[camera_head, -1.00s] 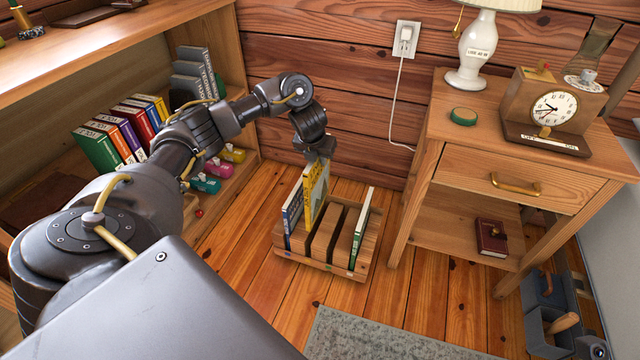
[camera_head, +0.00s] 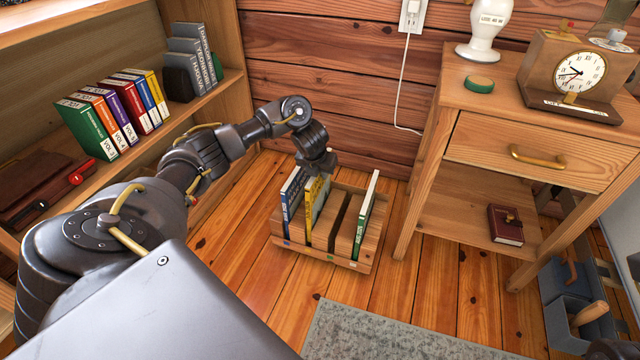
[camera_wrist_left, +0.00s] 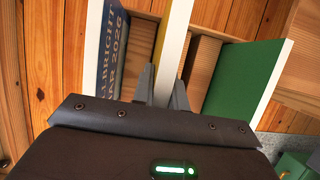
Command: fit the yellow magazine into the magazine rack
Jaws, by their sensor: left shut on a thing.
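The yellow magazine (camera_head: 317,205) stands upright in the second slot from the left of the wooden magazine rack (camera_head: 316,254), which is on the floor. My left gripper (camera_head: 322,172) is above the rack, shut on the magazine's upper edge. In the left wrist view, its fingers (camera_wrist_left: 163,88) are on either side of the magazine's white page edge (camera_wrist_left: 175,45). A blue magazine (camera_head: 291,197) is in the leftmost slot and a green one (camera_head: 366,215) in the rightmost. The slots between yellow and green look empty. The yellow magazine's lower end is hidden inside the rack. My right gripper is not seen.
A nightstand (camera_head: 466,148) stands right of the rack, a bookshelf (camera_head: 228,82) with several volumes to the left. The plank wall is behind. A grey rug (camera_head: 385,335) lies in front, and a grey caddy (camera_head: 568,318) stands at the lower right.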

